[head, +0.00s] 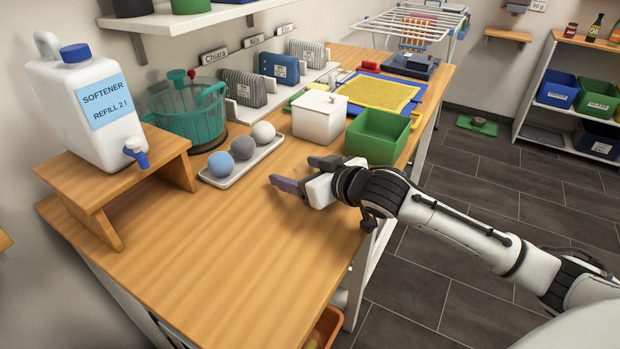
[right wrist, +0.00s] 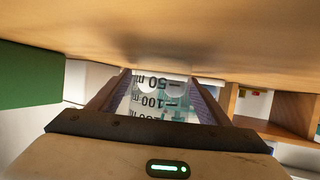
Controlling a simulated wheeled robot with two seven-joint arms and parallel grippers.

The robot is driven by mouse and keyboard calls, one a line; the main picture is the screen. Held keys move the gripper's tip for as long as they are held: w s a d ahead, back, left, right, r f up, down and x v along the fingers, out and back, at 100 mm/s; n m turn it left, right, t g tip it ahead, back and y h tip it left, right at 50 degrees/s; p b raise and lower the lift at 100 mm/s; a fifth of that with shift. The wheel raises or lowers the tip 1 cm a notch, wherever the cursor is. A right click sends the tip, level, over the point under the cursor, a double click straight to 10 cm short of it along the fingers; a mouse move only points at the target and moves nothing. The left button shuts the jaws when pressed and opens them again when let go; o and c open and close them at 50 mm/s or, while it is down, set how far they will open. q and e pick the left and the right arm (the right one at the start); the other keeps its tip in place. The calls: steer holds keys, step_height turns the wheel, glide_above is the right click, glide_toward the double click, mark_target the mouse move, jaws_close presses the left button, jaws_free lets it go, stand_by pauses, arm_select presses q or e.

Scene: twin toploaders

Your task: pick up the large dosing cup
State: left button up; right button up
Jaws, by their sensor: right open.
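My right gripper (head: 291,170) is open and low over the wooden counter, in front of the white lidded box. In the right wrist view its two fingers (right wrist: 162,80) stand apart, with a pale surface between them. It carries upside-down marks reading 50 and 100, and it looks like the large dosing cup (right wrist: 155,100). Its outline is unclear, and I cannot tell if the fingers touch it. I cannot make out the cup in the head view. My left gripper is in neither view.
A green bin (head: 378,136) and the white box (head: 319,117) stand close behind the gripper. A tray (head: 210,180) with three balls lies to the left. A softener jug (head: 95,105) stands on a wooden riser (head: 120,185). The near counter (head: 215,255) is clear.

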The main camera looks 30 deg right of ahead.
steer(key=c, duration=1.1)
steer(key=shift+r, duration=0.1)
